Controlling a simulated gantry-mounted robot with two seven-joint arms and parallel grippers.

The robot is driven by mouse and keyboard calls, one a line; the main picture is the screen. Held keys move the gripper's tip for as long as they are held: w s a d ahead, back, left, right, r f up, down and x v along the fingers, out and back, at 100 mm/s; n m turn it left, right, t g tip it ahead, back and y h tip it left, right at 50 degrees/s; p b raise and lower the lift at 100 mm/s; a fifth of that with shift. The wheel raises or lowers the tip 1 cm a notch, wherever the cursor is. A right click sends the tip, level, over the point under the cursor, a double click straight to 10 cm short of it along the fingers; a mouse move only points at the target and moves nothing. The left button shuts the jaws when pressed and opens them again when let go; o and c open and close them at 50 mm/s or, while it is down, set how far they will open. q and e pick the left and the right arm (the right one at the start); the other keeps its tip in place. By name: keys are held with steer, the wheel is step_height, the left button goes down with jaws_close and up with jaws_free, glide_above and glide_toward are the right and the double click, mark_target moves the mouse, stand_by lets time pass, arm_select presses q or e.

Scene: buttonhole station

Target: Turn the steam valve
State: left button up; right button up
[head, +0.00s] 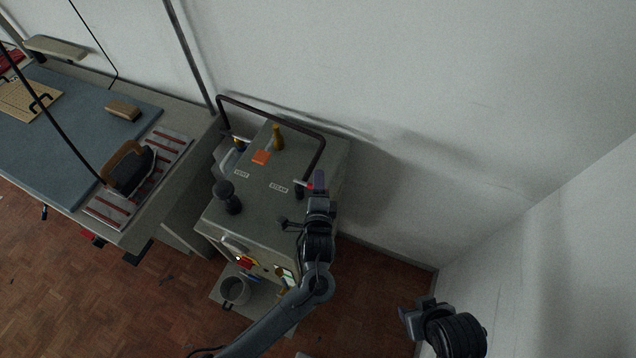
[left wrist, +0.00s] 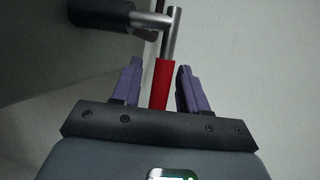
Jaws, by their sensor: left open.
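The steam valve (head: 301,185) stands on top of the grey boiler cabinet, beside its STEAM label (head: 279,187). In the left wrist view it shows as a metal lever (left wrist: 172,36) with a red grip (left wrist: 163,82), joined to a dark cylinder (left wrist: 100,13). My left gripper (head: 318,181) is at the valve, open. Its two purple fingers (left wrist: 160,80) stand on either side of the red grip, with gaps visible on both sides. My right gripper (head: 418,310) is at the lower right, away from the cabinet; its jaw opening is not clear.
The cabinet (head: 258,203) carries a dark knob (head: 226,190), a brass fitting (head: 278,138) and a bent dark rail (head: 268,108). A bucket (head: 235,290) stands low in front. An ironing table with an iron (head: 128,170) is at left. White walls close off the right.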

arm_select(q)
steer(key=shift+w, duration=0.2)
jaws_close()
stand_by(0.4)
